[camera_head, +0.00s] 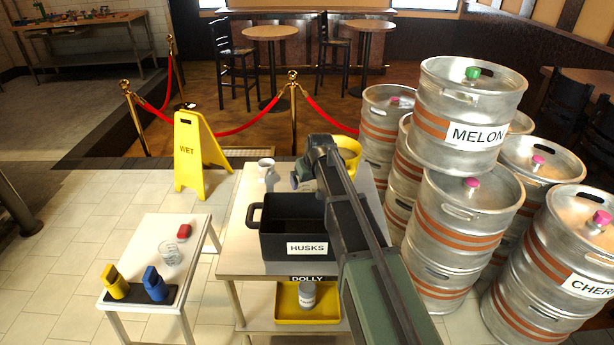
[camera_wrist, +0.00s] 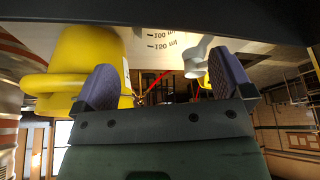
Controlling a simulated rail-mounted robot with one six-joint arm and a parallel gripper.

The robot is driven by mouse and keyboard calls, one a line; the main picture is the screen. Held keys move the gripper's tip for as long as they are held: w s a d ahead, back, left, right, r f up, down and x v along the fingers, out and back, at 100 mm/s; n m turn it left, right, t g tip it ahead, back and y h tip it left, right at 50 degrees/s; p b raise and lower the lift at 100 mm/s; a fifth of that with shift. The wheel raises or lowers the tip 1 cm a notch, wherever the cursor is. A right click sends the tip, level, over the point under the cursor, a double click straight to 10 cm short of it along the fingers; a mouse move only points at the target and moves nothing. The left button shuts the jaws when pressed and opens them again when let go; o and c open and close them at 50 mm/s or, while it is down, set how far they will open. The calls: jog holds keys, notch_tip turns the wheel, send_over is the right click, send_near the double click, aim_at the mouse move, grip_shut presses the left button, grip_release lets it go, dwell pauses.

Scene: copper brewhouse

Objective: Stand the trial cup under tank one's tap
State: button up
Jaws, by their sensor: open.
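Another clear cup (camera_head: 171,253) stands on the small white table at left. I cannot tell which is the trial cup. Tank one and its tap are not recognisable in view.
The jug is close beside the jaws in the wrist view (camera_wrist: 85,70). Stacked kegs (camera_head: 465,215) crowd the right. A yellow WET sign (camera_head: 190,150) stands left.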

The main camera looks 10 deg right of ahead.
jog(key=p+v, duration=0.2)
jog(key=v, duration=0.2)
jog(key=shift+s+r, duration=0.3)
jog(key=shift+s, duration=0.05)
jog(key=s+a+g, duration=0.1)
jog(key=s, duration=0.8)
jog(key=s+a+f+m+g, duration=0.1)
jog(key=s+g, duration=0.1)
jog(key=s, duration=0.8)
jog(key=s+a+g, duration=0.1)
jog(key=s, duration=0.8)
jog(key=shift+s+a+f+m+h, duration=0.15)
jog(key=shift+s+a+m+h, duration=0.15)
jog(key=shift+a+m, duration=0.1)
jog(key=shift+c, duration=0.2)
jog(key=shift+w, duration=0.25)
jog(key=shift+c, duration=1.3)
